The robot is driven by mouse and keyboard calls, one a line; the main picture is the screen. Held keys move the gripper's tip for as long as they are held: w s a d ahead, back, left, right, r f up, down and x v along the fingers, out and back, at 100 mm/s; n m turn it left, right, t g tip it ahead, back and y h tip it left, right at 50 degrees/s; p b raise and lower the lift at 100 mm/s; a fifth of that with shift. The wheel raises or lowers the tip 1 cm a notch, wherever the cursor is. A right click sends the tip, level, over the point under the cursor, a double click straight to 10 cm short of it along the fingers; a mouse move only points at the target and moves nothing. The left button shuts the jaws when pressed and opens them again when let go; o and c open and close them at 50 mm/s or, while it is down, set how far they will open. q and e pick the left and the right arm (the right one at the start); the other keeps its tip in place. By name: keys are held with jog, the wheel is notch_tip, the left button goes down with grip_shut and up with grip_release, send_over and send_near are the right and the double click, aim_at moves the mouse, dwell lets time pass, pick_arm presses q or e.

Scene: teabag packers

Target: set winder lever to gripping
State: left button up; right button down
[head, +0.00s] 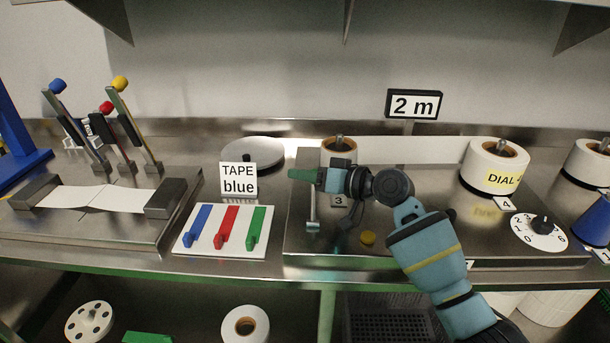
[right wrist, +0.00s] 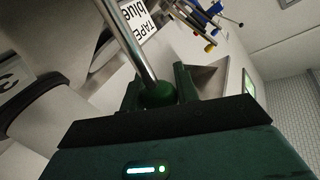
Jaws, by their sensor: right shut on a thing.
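The winder lever (head: 312,208) is a thin metal rod standing about upright on the left part of the steel winder plate (head: 350,250). My right gripper (head: 303,175) is at its top end and hides its knob in the head view. In the right wrist view the lever's rod (right wrist: 132,42) runs down to a dark green knob (right wrist: 158,94). That knob sits between the two green fingers of my right gripper (right wrist: 157,88), which is shut on it. My left gripper is not in view.
A white roll (head: 494,166) and a numbered dial (head: 532,230) stand on the right of the plate. Left of it are a "TAPE blue" sign (head: 238,181) and a white board with coloured sliders (head: 221,247). A "2 m" sign (head: 413,104) stands behind.

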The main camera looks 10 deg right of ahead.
jog(key=shift+f, duration=0.7)
jog(key=c, duration=1.4)
grip_release()
jog(key=shift+o, duration=1.4)
jog(key=shift+d, duration=0.1)
jog(key=shift+o, duration=0.2)
jog(key=shift+r, duration=0.35)
jog(key=v, duration=0.6)
jog(key=shift+s+d, duration=0.25)
jog(key=shift+d, duration=0.05)
jog(key=shift+s+d+r, duration=0.15)
jog(key=shift+s+d, duration=0.2)
jog(key=shift+d, duration=0.05)
jog(key=shift+s, duration=0.1)
